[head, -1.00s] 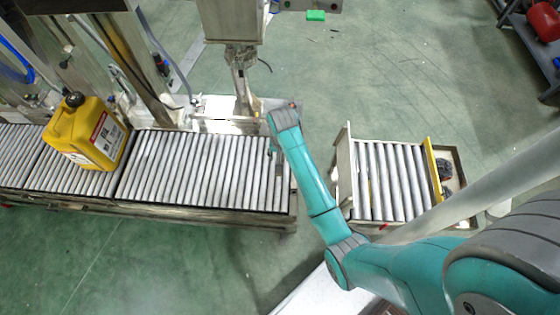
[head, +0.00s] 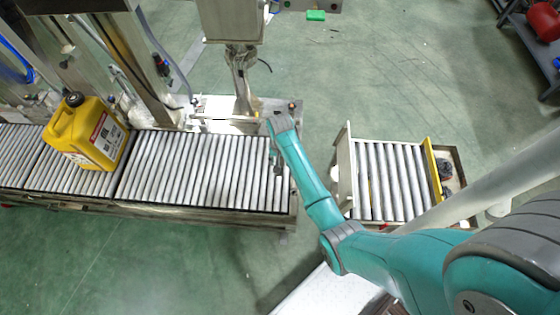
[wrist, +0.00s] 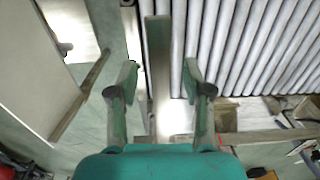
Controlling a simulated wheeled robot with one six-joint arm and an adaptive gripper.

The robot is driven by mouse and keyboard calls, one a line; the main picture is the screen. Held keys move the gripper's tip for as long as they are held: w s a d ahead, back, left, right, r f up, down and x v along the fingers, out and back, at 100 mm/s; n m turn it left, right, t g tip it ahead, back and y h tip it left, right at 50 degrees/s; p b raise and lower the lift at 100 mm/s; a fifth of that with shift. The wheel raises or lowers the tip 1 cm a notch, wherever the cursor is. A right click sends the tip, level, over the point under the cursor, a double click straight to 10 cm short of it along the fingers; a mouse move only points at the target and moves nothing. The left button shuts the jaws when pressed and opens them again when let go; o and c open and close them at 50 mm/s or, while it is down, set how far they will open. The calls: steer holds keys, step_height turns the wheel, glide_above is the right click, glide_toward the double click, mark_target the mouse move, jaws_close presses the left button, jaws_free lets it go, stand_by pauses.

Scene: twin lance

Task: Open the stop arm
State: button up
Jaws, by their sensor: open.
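My gripper (wrist: 160,76) is open in the wrist view, with one finger on each side of a flat metal bar (wrist: 158,55), which looks like the stop arm. The bar runs along the end of the roller conveyor. I see a gap on both sides of the bar and no clear contact. In the head view my gripper (head: 276,162) is at the right end of the conveyor (head: 200,170), mostly hidden under my arm. The stop arm is hard to make out there.
A yellow canister (head: 88,132) stands on the rollers at the left. A short roller section (head: 390,180) with a yellow end bar (head: 430,180) stands to the right, across a gap of green floor. A metal machine column (head: 240,80) rises behind the conveyor end.

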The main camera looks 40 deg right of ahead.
steer(key=shift+f, duration=0.45)
jaws_close()
